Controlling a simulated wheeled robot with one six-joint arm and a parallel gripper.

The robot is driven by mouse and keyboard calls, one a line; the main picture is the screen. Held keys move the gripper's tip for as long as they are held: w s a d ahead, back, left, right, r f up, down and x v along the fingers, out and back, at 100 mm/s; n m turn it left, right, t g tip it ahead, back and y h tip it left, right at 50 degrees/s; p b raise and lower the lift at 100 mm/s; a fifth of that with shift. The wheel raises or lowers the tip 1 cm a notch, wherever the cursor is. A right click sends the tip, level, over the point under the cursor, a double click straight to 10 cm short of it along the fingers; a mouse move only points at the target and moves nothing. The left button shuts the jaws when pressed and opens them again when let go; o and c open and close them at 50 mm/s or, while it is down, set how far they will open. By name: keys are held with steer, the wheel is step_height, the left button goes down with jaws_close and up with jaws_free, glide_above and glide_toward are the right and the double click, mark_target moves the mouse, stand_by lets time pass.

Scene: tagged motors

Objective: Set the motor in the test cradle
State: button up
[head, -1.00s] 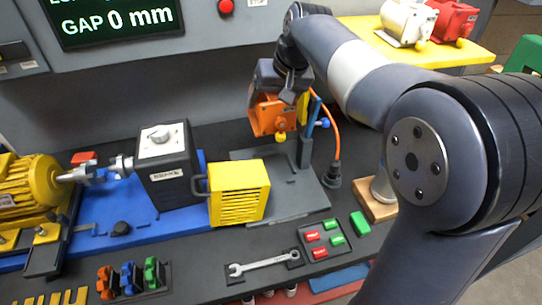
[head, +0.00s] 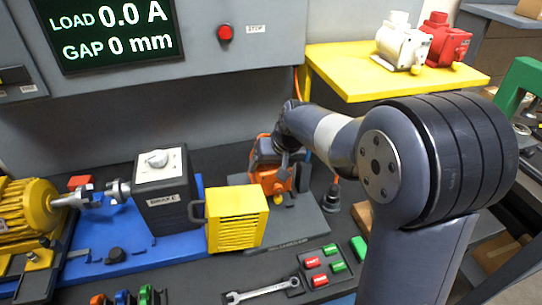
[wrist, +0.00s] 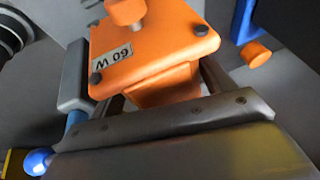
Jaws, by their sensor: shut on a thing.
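An orange motor (head: 268,180) is low over the grey cradle plate (head: 285,228), at its back part. In the wrist view the motor (wrist: 160,50) shows its square end face and an upside-down "60 W" label. My gripper (head: 283,160) is shut on the motor from above; in the wrist view its dark fingers (wrist: 158,103) lie either side of the orange body. A blue knob (wrist: 37,162) and a grey block beside the motor show at the left there. The motor's underside is hidden, so I cannot tell whether it touches the cradle.
A yellow vented box (head: 237,220) and the black brake unit (head: 163,190) stand left of the cradle. A yellow motor (head: 25,215) is at the far left. A wrench (head: 262,290) and red and green buttons lie in front. White and red motors sit on a yellow shelf (head: 395,85).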

steer(key=shift+f, duration=2.1)
steer(key=shift+f, duration=0.1)
steer(key=o, duration=1.8)
steer(key=shift+s+f, duration=0.1)
steer(key=shift+f, duration=0.1)
steer(key=shift+c, duration=0.2)
steer(key=shift+r, duration=0.1)
steer(key=shift+r, duration=0.2)
steer(key=v, duration=1.1)
steer(key=shift+s+d+r, duration=0.15)
steer(key=shift+d+r, duration=0.05)
steer(key=shift+r, duration=0.1)
